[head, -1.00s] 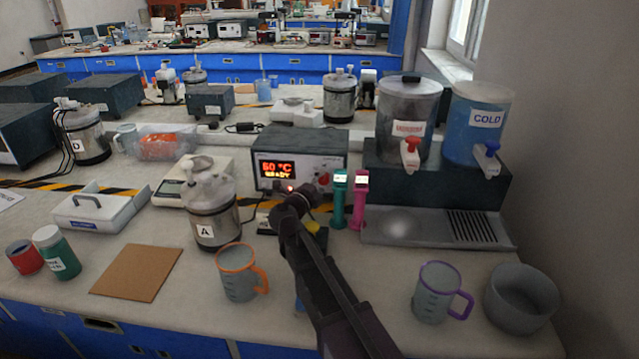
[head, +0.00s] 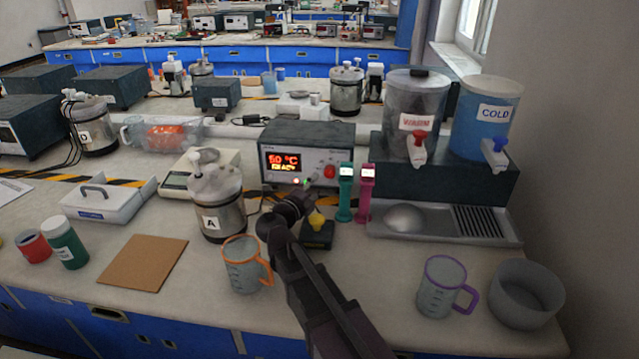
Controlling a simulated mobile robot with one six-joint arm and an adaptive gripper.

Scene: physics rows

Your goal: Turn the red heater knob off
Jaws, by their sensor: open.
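The heater (head: 306,137) is a dark box with a light front panel, standing mid-bench. Its lit display (head: 284,161) appears to read 60 °C with a smaller line below. The red knob (head: 330,171) is on the right of that panel, and its exact angle is too small to tell. My gripper (head: 308,184) is in front of the panel, lower left of the red knob and apart from it in the picture. It is open, with nothing seen in it. My gripper hides a small part of the panel's lower edge.
A teal device (head: 345,195) and a pink device (head: 366,195) stand right of the knob. A black box with a yellow top (head: 317,221) is below it. Vessel A (head: 218,200) stands left, the orange-handled beaker (head: 241,267) in front. Dispensers (head: 483,120) are at right.

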